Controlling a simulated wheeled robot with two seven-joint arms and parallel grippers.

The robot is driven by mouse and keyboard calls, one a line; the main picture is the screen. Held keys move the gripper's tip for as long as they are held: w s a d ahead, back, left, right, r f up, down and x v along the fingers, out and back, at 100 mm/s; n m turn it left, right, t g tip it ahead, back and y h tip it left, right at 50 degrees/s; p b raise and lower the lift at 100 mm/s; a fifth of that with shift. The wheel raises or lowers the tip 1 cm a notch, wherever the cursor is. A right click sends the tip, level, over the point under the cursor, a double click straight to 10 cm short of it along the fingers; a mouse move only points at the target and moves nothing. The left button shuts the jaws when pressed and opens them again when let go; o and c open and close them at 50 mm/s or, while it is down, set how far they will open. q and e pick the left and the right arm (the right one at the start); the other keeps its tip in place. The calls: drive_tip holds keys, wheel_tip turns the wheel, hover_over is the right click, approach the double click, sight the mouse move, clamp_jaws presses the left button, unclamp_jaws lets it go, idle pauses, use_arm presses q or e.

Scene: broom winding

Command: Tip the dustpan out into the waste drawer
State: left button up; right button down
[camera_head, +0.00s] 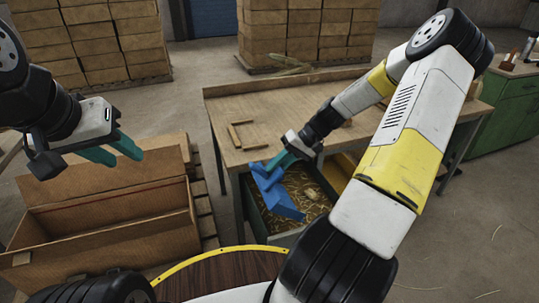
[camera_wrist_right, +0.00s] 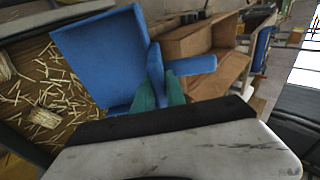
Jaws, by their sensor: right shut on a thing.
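The blue dustpan (camera_head: 272,189) is held over the open waste drawer (camera_head: 250,212), with its pan tilted down toward the drawer. My right gripper (camera_head: 283,160) is shut on the dustpan. In the right wrist view the dustpan (camera_wrist_right: 105,55) shows a bare blue surface, and the teal fingers (camera_wrist_right: 160,92) close around it near its handle. Straw-like bits and pale bundles (camera_wrist_right: 45,115) lie in the drawer. Whether anything is still on the pan's hidden side I cannot tell. My left gripper (camera_head: 118,151) is open and empty above the cardboard box.
The wooden workbench (camera_head: 240,100) stands behind the drawer, with small wood pieces on it. A large open cardboard box (camera_head: 100,240) is at the left. A round dark wooden top with a yellow rim (camera_head: 195,260) is in front. Stacked boxes (camera_head: 300,35) stand at the back.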

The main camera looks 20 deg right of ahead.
sight(251, 165)
drive_tip(key=shift+s+a+r+h, duration=0.1)
drive_tip(key=shift+a+r+h, duration=0.55)
drive_tip(key=shift+a, duration=0.55)
drive_tip(key=shift+s+a+r+h, duration=0.1)
drive_tip(key=shift+a+r+h, duration=0.2)
drive_tip(key=shift+a+h, duration=0.7)
drive_tip(key=shift+s+a+r+h, duration=0.1)
drive_tip(key=shift+a+r+h, duration=0.45)
drive_tip(key=shift+a, duration=0.8)
drive_tip(key=shift+a+h, duration=0.5)
drive_tip(key=shift+h, duration=0.5)
drive_tip(key=shift+a+n+t+h, duration=0.2)
drive_tip(key=shift+n+t+h, duration=0.1)
drive_tip(key=shift+h, duration=0.5)
drive_tip(key=shift+s, duration=0.1)
